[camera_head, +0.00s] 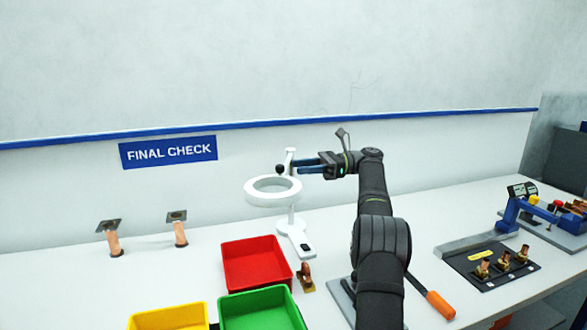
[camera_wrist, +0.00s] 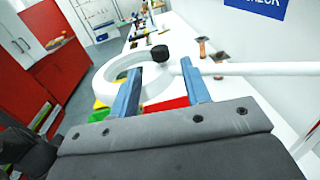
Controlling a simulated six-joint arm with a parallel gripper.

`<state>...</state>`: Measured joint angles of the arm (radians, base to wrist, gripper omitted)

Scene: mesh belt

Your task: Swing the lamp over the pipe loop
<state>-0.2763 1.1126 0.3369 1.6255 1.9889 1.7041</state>
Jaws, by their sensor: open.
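The white ring lamp (camera_head: 272,201) stands on a post with a flat white base (camera_head: 295,237), its ring left of the post. A black knob (camera_head: 280,169) sits by the post's top, behind the ring. The small copper pipe loop (camera_head: 305,272) stands on the bench right of the red tray, to the front right of the ring. My gripper (camera_head: 308,164) is open and points left at the knob. In the wrist view the knob (camera_wrist: 160,52) shows between and just beyond the fingertips, apart from them, with the ring (camera_wrist: 103,82) below left.
A red tray (camera_head: 226,268), a green tray (camera_head: 225,318) and a yellow tray (camera_head: 170,320) lie at the front. Two copper posts (camera_head: 180,232) stand left on the bench. A dark plate with brass fittings (camera_head: 470,264), an orange-handled tool (camera_head: 440,305) and a blue device (camera_head: 512,212) are right.

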